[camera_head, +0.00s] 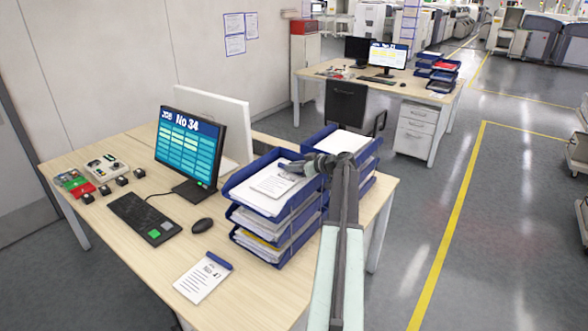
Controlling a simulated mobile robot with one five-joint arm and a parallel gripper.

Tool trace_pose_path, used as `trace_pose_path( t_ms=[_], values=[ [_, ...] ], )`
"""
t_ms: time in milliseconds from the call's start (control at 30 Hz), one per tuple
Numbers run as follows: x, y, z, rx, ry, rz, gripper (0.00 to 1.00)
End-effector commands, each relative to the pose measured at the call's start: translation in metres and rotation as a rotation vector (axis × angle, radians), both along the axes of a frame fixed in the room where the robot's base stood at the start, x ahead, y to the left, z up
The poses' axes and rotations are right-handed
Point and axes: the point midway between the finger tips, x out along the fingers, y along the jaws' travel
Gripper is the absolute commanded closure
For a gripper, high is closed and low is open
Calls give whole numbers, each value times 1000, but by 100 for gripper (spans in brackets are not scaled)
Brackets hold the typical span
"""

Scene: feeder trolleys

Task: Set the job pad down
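A white job pad (274,183) lies on or just above the papers in the top tray of the front blue letter-tray stack. Its upper end is hidden by my gripper (290,166), which reaches in from the right and meets it there. I cannot tell whether the fingers are shut on the pad or whether the pad rests fully on the papers. A second white job pad (201,280) with a blue top binding lies flat on the desk in front of the stack, with a number printed on it.
The blue tray stack (234,214) stands on the wooden desk (130,265), with another blue stack (372,158) behind it. A monitor (186,146) reading "No 34", a keyboard (140,217) and a mouse (202,225) are to the left. The desk's front is mostly clear.

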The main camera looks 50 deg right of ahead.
Motion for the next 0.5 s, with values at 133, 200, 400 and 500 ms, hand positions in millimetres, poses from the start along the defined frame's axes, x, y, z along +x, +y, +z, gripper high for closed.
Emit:
trace_pose_path(
  t_ms=[133, 200, 400, 500],
  values=[
    [0, 0, 0, 0, 0, 0, 62],
    [0, 0, 0, 0, 0, -1, 62],
    [-1, -1, 2, 0, 0, -1, 62],
    [-9, -1, 9, 0, 0, -2, 62]
  ],
)
